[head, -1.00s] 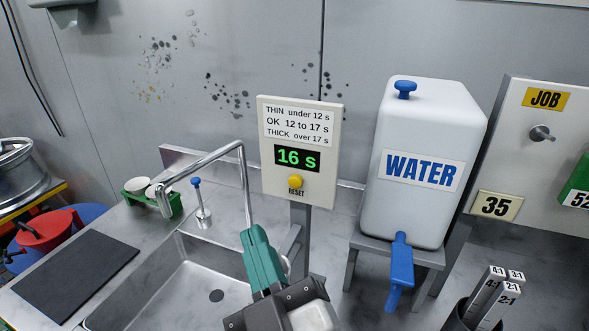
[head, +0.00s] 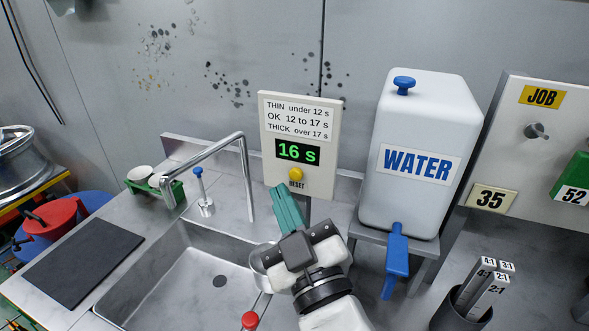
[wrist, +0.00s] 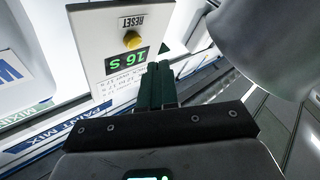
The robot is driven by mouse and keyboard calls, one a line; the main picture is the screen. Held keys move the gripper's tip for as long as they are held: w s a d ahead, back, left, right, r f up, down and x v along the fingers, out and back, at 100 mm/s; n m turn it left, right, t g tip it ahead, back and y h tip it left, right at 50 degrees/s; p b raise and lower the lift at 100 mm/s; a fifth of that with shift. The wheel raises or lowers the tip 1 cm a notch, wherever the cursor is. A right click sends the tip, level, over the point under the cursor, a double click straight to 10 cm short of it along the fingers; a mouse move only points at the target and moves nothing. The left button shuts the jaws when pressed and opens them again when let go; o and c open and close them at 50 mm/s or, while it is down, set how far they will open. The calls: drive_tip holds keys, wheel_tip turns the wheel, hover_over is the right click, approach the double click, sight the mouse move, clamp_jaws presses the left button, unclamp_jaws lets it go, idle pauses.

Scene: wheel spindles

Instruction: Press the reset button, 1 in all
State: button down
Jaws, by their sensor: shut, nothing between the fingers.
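The yellow reset button (head: 296,174) sits low on a cream panel (head: 334,150), under a green display reading 16 s (head: 298,151). The word RESET is printed below the button. My gripper (head: 282,192) has green fingers, shut and empty. In the head view its tips are just below and slightly left of the button, apart from it as far as I can tell. In the wrist view the button (wrist: 132,40) is beyond the shut fingers (wrist: 157,72), up and to the left of their tips.
A tall tap (head: 243,165) and a metal sink (head: 165,285) are left of the panel. A white WATER tank (head: 430,120) with a blue tap (head: 396,255) stands close on the right. A red-knobbed item (head: 250,320) is below my gripper.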

drive_tip(key=shift+w+d, duration=0.3)
drive_tip(key=shift+w, duration=0.45)
idle(1.6)
drive_tip(key=shift+w+d, duration=0.15)
drive_tip(key=shift+w, duration=0.25)
drive_tip(key=shift+w+d+p, duration=0.15)
drive_tip(key=shift+w+p, duration=0.25)
drive_tip(key=shift+w, duration=0.05)
idle(0.6)
drive_tip(key=shift+s, duration=0.1)
drive_tip(key=shift+s+a+b, duration=0.3)
drive_tip(key=shift+s, duration=0.45)
drive_tip(key=shift+s, duration=0.15)
drive_tip(key=shift+s+a+b, duration=0.25)
drive_tip(key=shift+s+a, duration=0.05)
drive_tip(key=shift+s, duration=0.45)
drive_tip(key=shift+s+a+b, duration=0.25)
drive_tip(key=shift+s+b, duration=0.05)
drive_tip(key=shift+s, duration=0.45)
drive_tip(key=shift+s+a+b, duration=0.25)
drive_tip(key=shift+s+a, duration=0.05)
drive_tip(key=shift+s, duration=0.45)
